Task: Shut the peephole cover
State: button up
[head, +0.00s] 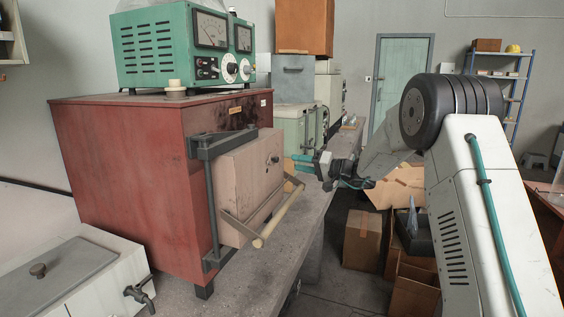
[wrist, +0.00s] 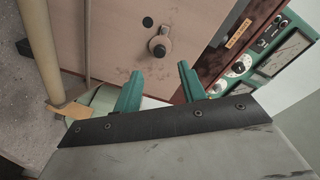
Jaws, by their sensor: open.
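The peephole cover (wrist: 159,43) is a small brown plate with a dark knob on the pale pinkish door (wrist: 100,40) of a red furnace. In the wrist view a dark round hole (wrist: 147,21) shows uncovered beside it. In the head view the door (head: 245,180) is seen at an angle, with a small dark fitting (head: 274,160) near its right side. My gripper (wrist: 159,70) is open and empty, its teal fingers pointing at the door with the cover beyond the gap between their tips. In the head view my gripper (head: 299,163) is right of the door, apparently apart from it.
A wooden bar handle (head: 278,216) sticks out in front of the door; it shows at left in the wrist view (wrist: 42,50). A green meter unit (head: 170,48) stands on the furnace (head: 120,170). A lidded white bath (head: 65,275) is at lower left. The bench right of the door is clear.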

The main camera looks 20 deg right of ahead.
aim_at(274, 160)
jog(key=x, duration=0.7)
jog(key=shift+w+a, duration=0.2)
jog(key=shift+a, duration=0.05)
grip_shut()
